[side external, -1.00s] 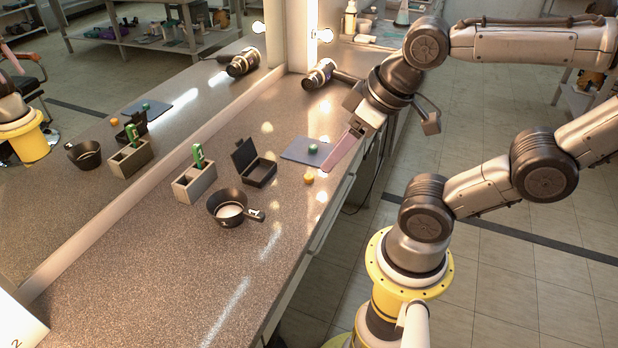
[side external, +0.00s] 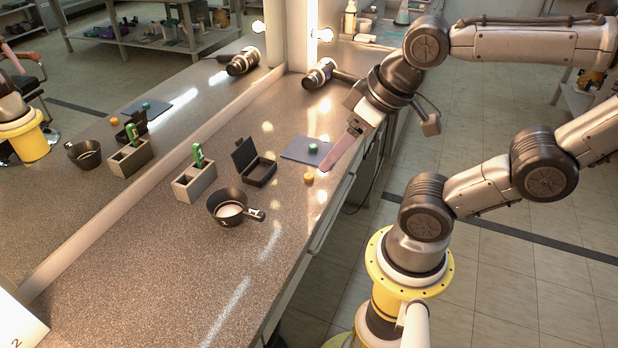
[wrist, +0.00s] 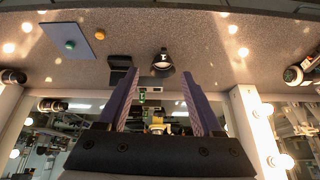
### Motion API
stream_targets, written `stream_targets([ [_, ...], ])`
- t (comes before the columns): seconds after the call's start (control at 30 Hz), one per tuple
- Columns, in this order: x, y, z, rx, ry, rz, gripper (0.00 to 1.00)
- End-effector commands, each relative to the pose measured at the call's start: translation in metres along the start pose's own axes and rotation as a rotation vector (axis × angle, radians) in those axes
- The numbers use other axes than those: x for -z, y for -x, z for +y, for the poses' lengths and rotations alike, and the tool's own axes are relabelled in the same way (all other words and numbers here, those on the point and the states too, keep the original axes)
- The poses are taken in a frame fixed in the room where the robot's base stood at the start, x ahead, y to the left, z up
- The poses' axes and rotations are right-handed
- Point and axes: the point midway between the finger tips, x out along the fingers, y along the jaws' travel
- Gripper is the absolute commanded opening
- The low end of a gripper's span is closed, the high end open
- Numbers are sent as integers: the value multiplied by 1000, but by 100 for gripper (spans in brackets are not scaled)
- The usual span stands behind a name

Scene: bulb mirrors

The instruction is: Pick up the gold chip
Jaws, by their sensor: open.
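The gold chip (side external: 308,177) lies on the speckled counter just in front of the blue mat. It also shows in the wrist view as a small orange disc (wrist: 114,34), upper left of the fingers. My gripper (side external: 328,165) is above the counter to the right of the gold chip, apart from it. In the wrist view the two purple-grey fingers of my gripper (wrist: 161,73) stand wide apart with nothing held between them.
A green chip (side external: 313,148) sits on the blue mat (side external: 297,152). An open black box (side external: 260,172), a grey holder (side external: 194,184) with a green item (side external: 198,156), and a black pan (side external: 228,208) stand left. A hair dryer (side external: 320,74) lies behind. A mirror runs along the left; the front counter is clear.

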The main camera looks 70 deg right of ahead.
Motion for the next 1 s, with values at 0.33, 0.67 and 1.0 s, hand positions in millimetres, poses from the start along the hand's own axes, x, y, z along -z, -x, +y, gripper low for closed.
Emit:
stream_targets([
  [0.33,60,-1,12,-42,-535,-21,67],
  [0.67,119,-77,96,-244,-1199,-177,67],
  [1.0,88,-150,183,-396,-1489,-356,67],
])
